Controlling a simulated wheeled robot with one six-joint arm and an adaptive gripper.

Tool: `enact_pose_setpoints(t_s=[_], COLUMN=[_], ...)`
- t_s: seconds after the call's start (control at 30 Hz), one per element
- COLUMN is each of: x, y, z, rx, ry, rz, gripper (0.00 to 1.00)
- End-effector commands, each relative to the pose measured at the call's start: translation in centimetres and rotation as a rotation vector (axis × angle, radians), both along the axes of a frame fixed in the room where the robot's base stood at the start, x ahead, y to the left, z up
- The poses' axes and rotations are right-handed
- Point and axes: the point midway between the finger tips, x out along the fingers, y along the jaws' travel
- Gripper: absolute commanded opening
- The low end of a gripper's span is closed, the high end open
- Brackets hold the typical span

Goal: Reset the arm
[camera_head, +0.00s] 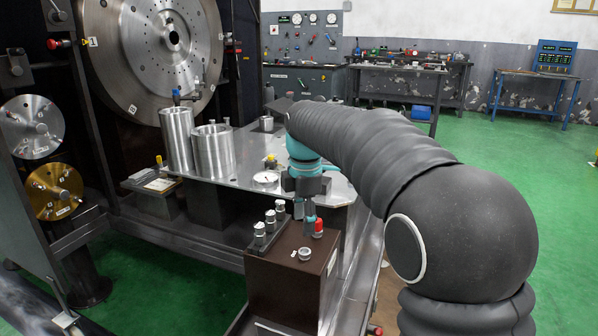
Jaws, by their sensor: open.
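My arm, in a dark ribbed sleeve, reaches from the lower right of the head view toward the middle. My gripper (309,214) points down at its end, open, above the back right of a brown box (285,283). One finger is close to a red-capped fitting (318,228) on the box; I cannot tell whether they touch. Nothing shows between the fingers. Several silver knobs (270,221) stand in a row on the box's left side. A silver ring-like fitting (305,254) sits near the box's front.
A metal plate (240,192) behind the box carries two steel cylinders (214,150) and a gauge (266,180). A large steel disc (150,60) stands behind. Benches (400,68) line the far wall. Green floor (500,160) is clear at right.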

Motion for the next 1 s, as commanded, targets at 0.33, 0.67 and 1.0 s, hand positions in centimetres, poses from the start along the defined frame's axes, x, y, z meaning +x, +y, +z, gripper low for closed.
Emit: enact_pose_setpoints(t_s=[0.33, 0.67, 1.0], x=[-3.4, -12.6, -22.0], y=[-1.7, -7.8, -12.9], z=[-4.9, -5.1, -6.0], rx=[0.04, 0.168, 0.32], ry=[-0.014, -0.083, -0.151], rz=[-0.72, -1.39, -1.765], gripper=[0.54, 0.54, 0.54])
